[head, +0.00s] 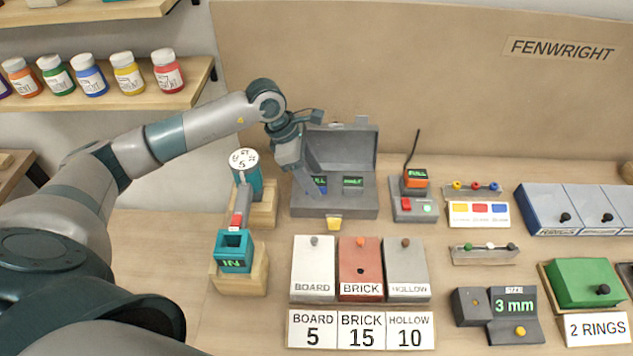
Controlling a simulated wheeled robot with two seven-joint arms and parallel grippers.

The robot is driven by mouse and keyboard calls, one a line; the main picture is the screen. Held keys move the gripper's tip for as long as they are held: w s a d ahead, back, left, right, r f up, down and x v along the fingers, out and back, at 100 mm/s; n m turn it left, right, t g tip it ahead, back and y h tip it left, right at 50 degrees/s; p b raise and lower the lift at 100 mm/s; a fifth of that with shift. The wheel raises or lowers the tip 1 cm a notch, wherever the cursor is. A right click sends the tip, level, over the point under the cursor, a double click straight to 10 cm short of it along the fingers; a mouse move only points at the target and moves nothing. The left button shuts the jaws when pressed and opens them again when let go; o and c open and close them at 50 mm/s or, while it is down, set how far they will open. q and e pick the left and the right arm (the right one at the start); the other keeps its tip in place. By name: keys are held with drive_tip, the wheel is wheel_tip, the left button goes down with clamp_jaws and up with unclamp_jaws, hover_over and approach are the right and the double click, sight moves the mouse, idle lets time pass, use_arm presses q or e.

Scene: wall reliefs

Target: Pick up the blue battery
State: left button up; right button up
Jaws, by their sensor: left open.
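A grey case (357,205) with its lid raised stands on the bench near the middle. A small blue piece (321,190), which looks like the blue battery, shows in the left part of the case below a green-lit display. My gripper hides much of it. My left gripper (308,188) points down at the left side of the case, close beside the blue piece. It is open, and I cannot tell whether its fingers are around the battery or touch it. My right gripper is not in view.
A grey device with an orange block (415,178) and an antenna stands right of the case. A teal-and-white cylinder (246,175) on a wooden block is close on the left. Board, brick (360,268) and hollow boxes stand in front.

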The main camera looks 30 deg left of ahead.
use_arm(q)
drive_tip(key=shift+f, duration=0.15)
idle(0.3)
drive_tip(key=c, duration=1.3)
